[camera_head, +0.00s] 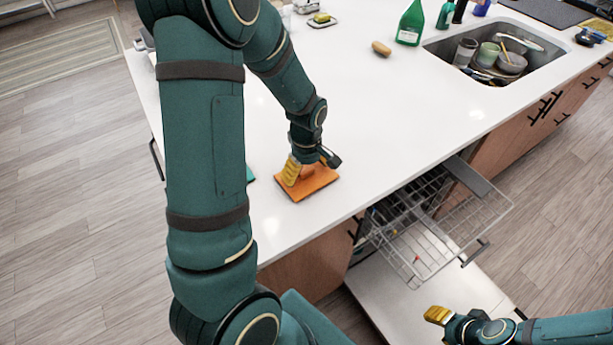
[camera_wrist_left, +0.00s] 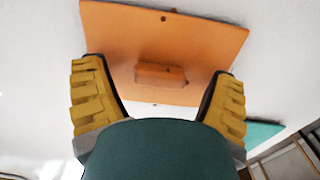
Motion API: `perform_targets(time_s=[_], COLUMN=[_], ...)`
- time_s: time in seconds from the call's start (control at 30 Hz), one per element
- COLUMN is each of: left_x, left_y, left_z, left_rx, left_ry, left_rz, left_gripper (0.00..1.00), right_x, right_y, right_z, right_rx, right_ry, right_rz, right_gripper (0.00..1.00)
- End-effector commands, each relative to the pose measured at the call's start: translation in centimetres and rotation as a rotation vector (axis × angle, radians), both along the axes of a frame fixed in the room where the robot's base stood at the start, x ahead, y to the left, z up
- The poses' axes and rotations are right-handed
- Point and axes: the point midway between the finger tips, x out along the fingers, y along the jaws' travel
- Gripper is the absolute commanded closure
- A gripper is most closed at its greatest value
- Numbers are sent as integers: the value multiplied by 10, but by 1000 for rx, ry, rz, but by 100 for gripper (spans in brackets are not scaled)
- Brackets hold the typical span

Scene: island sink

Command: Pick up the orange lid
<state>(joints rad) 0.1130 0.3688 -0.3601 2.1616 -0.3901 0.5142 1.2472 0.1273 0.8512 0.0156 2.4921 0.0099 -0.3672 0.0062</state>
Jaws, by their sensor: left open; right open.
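The orange lid (camera_head: 318,190) is a flat square lying on the white countertop near its front edge. Its raised block handle shows in the left wrist view, where the lid (camera_wrist_left: 200,45) fills the upper middle. My left gripper (camera_head: 307,174) is over the lid in the head view, open, and partly hides it. In the left wrist view the two yellow fingers of my left gripper (camera_wrist_left: 158,92) are apart, with the handle between and just beyond their tips. I cannot tell whether they touch the lid. My right gripper (camera_head: 437,315) is open and empty at the lower right, away from the counter.
A teal piece (camera_head: 250,175) lies left of the lid, mostly hidden by my arm. A pulled-out wire dish rack (camera_head: 440,215) juts from below the counter. The sink (camera_head: 475,82) holds dishes. A green bottle (camera_head: 410,24) and brown object (camera_head: 381,49) stand farther back.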

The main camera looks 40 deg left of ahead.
Motion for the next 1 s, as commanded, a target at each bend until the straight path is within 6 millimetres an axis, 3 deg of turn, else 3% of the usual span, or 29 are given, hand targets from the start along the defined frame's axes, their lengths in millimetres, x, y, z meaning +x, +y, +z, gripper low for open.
perform_targets(time_s=[0.27,0.43,0.47,0.8,1.0], left_x=[0,0,0,0,1], left_y=[0,0,0,0,0], left_z=[-3,-3,-3,-1,25], left_rx=[0,0,0,1,1], left_ry=[-1,-1,-1,-1,-5], left_rz=[-1,0,0,0,0], left_gripper=[14,71,75,75,75], right_x=[0,0,0,0,1], right_y=[0,0,0,0,0], right_z=[0,0,0,0,6], right_rx=[0,0,0,0,0], right_ry=[1,1,0,0,-3], right_rz=[0,0,0,0,-2], right_gripper=[53,53,53,53,53])
